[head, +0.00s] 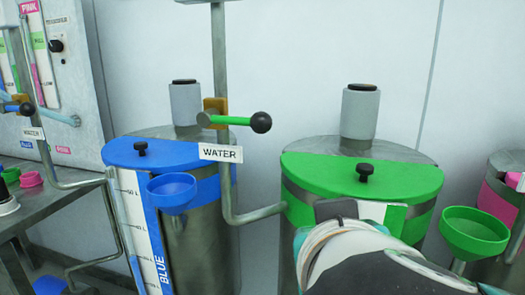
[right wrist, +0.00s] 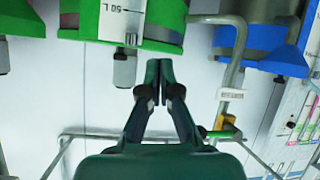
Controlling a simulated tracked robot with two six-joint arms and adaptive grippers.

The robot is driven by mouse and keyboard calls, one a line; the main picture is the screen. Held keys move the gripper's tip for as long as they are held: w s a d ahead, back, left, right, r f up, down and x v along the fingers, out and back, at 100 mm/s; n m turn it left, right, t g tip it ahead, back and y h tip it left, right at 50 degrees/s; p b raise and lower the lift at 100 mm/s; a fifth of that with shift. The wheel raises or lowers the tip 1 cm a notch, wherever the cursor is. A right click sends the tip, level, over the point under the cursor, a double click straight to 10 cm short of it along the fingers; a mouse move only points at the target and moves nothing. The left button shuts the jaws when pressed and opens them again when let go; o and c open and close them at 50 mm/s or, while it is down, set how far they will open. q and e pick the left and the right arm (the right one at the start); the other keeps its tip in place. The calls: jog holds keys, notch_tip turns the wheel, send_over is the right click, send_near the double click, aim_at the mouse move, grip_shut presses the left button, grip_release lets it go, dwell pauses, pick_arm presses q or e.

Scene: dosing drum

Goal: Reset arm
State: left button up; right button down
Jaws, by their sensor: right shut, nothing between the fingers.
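My right gripper (right wrist: 159,66) shows in the right wrist view with its two dark green fingers together and nothing between them. It is in front of the pale wall, apart from the green-lidded drum (right wrist: 112,22) in that upside-down view. In the head view, part of my right arm crosses the lower right and hides the front of the green-lidded drum (head: 360,176); the right fingertips cannot be made out there. My left gripper is in neither view.
A blue-lidded drum (head: 165,154) with a blue funnel (head: 172,190) stands left of the green one. Between them rises a water pipe (head: 219,75) with a green valve lever (head: 232,120). A green funnel (head: 474,230) is at right. A grey bench (head: 62,196) stands at left.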

jog(key=w+a+f+n+g+y+p, duration=0.1)
jog(key=w+a+f+n+g+p, duration=0.2)
jog(key=f, duration=0.9)
jog(key=w+a+f+n+g+y+p, duration=0.15)
jog(key=f+g+p, duration=0.4)
jog(key=f, duration=0.65)
jog(key=s+d+f+m+g+y+p, duration=0.1)
jog(key=s+d+f+m+y+p, duration=0.1)
jog(key=f, duration=0.7)
jog(key=s+d+f+m+g+y+p, duration=0.1)
jog(key=s+d+f+m+g+p, duration=0.1)
jog(key=s+d+f+m+p, duration=0.3)
jog(key=s+d+f+p, duration=0.2)
jog(key=s+f+p, duration=0.2)
jog(key=s, duration=0.2)
jog(key=shift+f+y, duration=0.35)
